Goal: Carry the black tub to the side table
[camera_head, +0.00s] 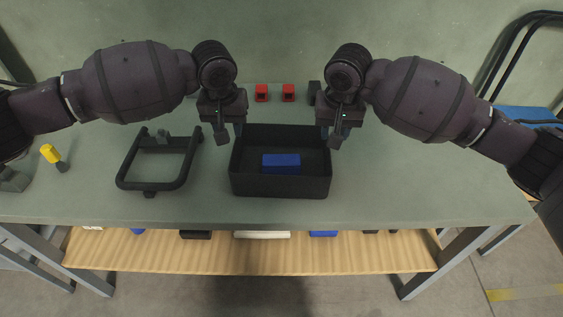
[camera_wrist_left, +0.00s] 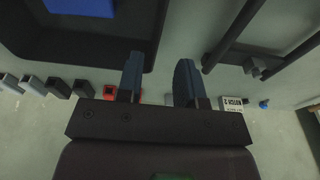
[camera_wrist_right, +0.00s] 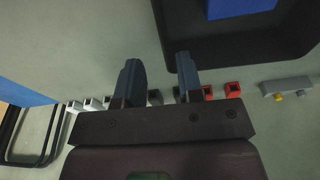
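The black tub (camera_head: 281,187) stands on the green-grey workbench with a blue block (camera_head: 281,163) inside; it also shows in the left wrist view (camera_wrist_left: 95,42) and right wrist view (camera_wrist_right: 240,43). My left gripper (camera_head: 230,134) is open at the tub's left wall, one finger on the inner side and one outside. My right gripper (camera_head: 329,137) is open at the right wall in the same way. Whether the fingers touch the walls is not clear. I cannot make out a side table.
A black tubular frame (camera_head: 123,172) lies left of the tub, and a yellow-handled tool (camera_head: 52,156) farther left. Small red blocks (camera_head: 261,92) stand behind the tub. A wooden shelf (camera_head: 250,258) runs below. A blue surface with black tubing (camera_head: 527,114) stands at right.

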